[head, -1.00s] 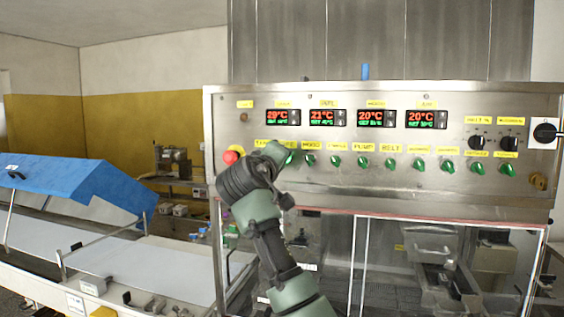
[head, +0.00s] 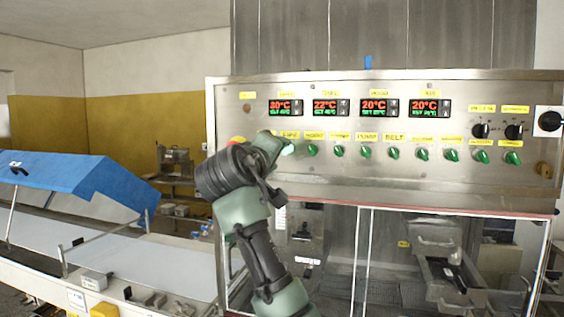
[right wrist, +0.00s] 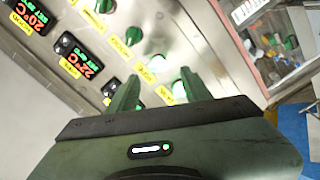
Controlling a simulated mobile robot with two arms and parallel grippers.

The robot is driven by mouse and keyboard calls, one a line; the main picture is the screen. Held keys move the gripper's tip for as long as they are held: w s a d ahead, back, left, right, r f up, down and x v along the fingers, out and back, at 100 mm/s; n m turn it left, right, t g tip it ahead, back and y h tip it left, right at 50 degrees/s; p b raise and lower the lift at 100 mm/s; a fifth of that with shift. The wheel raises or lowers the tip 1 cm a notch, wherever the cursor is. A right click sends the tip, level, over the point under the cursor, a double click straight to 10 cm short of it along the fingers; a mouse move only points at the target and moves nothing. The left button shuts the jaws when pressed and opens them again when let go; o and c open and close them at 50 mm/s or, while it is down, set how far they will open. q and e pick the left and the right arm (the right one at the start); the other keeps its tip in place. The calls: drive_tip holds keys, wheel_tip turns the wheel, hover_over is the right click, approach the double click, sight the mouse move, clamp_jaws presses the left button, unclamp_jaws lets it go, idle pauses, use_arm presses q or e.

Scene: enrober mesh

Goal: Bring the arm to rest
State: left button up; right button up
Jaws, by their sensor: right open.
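My right arm rises from the bottom middle of the head view to the left part of the steel control panel (head: 330,170). My right gripper (head: 281,146) is in front of the left end of the row of green knobs, mostly hidden by its own wrist. In the right wrist view, the gripper's two green fingers (right wrist: 158,88) are apart with nothing held between them. My left gripper is not in view.
Red temperature displays (head: 286,107) and black switches (head: 480,131) are on the panel. A glazed machine section lies below it. A conveyor (head: 140,262) with a blue cover (head: 75,178) stands at the left.

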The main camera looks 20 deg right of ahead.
drive_tip(key=shift+v, duration=0.75)
